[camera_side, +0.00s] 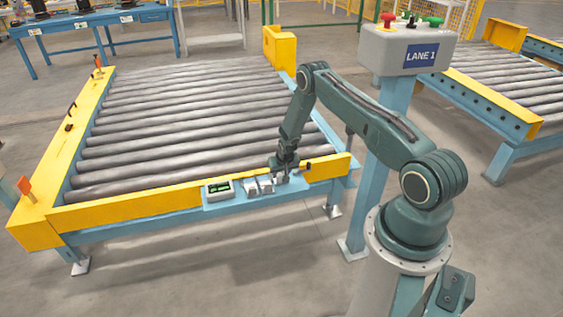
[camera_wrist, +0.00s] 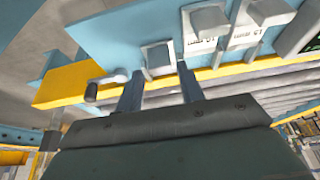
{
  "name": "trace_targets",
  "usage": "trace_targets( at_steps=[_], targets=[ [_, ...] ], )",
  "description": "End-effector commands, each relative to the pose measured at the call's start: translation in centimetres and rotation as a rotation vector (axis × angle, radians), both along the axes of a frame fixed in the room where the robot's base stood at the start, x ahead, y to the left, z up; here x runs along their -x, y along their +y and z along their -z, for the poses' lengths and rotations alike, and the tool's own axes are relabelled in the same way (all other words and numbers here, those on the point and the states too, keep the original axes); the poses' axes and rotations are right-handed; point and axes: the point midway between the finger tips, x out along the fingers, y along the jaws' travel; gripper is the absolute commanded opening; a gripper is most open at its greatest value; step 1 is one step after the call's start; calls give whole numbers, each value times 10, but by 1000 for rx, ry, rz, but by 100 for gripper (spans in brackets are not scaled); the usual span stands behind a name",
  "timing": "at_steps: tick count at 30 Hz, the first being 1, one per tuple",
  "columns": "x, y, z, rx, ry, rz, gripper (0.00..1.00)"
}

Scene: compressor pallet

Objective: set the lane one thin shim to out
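My gripper (camera_side: 284,170) is low over the blue front ledge of the lane one conveyor in the side view. In the wrist view its two dark fingers (camera_wrist: 160,72) are spread apart. A small pale grey block (camera_wrist: 158,59) shows between and beyond the fingertips; I cannot tell whether they touch it. No label shows on this block, so I cannot confirm that it is the thin shim. Two similar grey blocks beside it bear marks: one seems to read 10 (camera_wrist: 207,20), the other 15 (camera_wrist: 245,35). These two also show in the side view (camera_side: 258,186), left of my gripper.
A small box with a green display (camera_side: 219,190) sits left of the blocks. A dark-ended handle (camera_wrist: 98,88) is close beside the fingers. Yellow rails (camera_side: 130,205) edge the rollers (camera_side: 185,115). The LANE 1 button post (camera_side: 408,50) stands right.

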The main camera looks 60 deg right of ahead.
Motion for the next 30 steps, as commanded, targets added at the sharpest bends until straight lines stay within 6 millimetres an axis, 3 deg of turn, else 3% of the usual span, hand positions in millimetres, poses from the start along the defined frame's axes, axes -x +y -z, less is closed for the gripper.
trace_targets(
  at_steps=[10,24,26,30],
  targets=[
    [-8,-8,29,-1,1,0,38],
    [-10,-10,34,0,0,0,38],
    [-10,-10,34,0,0,0,30],
    [-10,-10,34,0,0,0,3]
  ],
)
